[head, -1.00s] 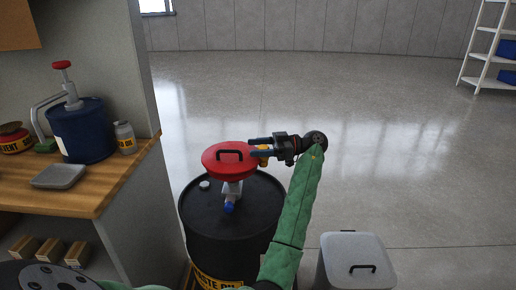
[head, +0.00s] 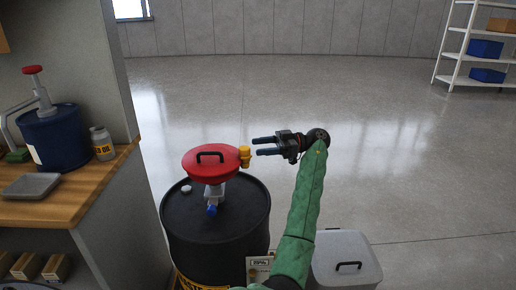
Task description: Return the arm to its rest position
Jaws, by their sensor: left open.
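My left gripper (head: 259,147), on the green-sleeved arm, is open and empty. Its two dark fingers point left, just right of the yellow fitting (head: 244,157) on the red lid's side, with a small gap showing between them. The red lid (head: 196,166) with a black handle sits on a pale fitting above the black drum (head: 180,225). A blue piece (head: 212,210) shows below it. My right gripper is not in view.
A wooden bench (head: 75,205) at the left holds a blue pump can (head: 55,140), a small bottle (head: 102,143) and a grey tray (head: 30,186). A grey lidded bin (head: 345,245) stands right of the drum. Shelving (head: 455,56) is far right; the floor between is clear.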

